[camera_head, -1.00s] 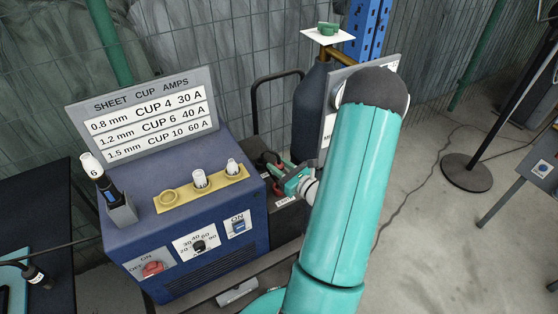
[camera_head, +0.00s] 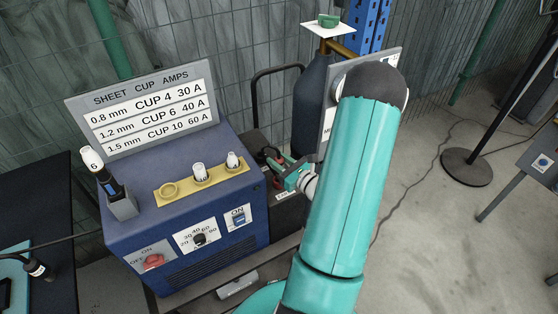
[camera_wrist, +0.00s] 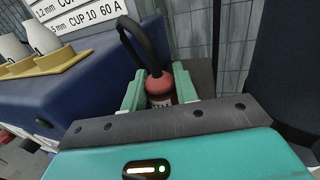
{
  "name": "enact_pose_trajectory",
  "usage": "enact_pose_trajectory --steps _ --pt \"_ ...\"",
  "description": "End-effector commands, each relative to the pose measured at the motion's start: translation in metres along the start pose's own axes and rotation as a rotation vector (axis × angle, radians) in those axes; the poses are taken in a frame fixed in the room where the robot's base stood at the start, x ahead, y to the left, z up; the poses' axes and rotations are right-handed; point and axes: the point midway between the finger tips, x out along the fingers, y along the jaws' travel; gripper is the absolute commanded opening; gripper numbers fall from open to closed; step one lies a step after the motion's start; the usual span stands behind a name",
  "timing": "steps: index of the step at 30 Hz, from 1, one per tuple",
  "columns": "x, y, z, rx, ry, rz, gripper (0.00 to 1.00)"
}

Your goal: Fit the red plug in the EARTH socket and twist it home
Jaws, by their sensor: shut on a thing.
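The red plug (camera_wrist: 158,84) stands between the two teal fingers of my gripper (camera_wrist: 161,92) in the wrist view. A thick black cable (camera_wrist: 136,40) loops up from its top. Letters ending in "TH" show just below the plug, partly hidden by my gripper. In the head view my gripper (camera_head: 284,172) is shut on the plug, small and partly covered, beside the blue machine's right side. A small white label (camera_head: 285,195) lies just below it. The EARTH socket itself is hidden, so I cannot tell whether the plug is seated or turned.
The blue welding machine (camera_head: 190,255) stands left of my gripper, with a yellow strip (camera_head: 205,180) of white cups on top. A dark gas cylinder (camera_head: 312,110) and a grey sign board (camera_head: 385,62) stand behind. Open floor (camera_head: 420,230) lies to the right.

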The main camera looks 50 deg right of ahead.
Motion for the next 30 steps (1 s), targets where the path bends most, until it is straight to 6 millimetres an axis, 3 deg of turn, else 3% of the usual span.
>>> enact_pose_trajectory --steps 30 --pt "0.0 -0.0003 -0.0076 0.0 -0.001 0.0 0.04"
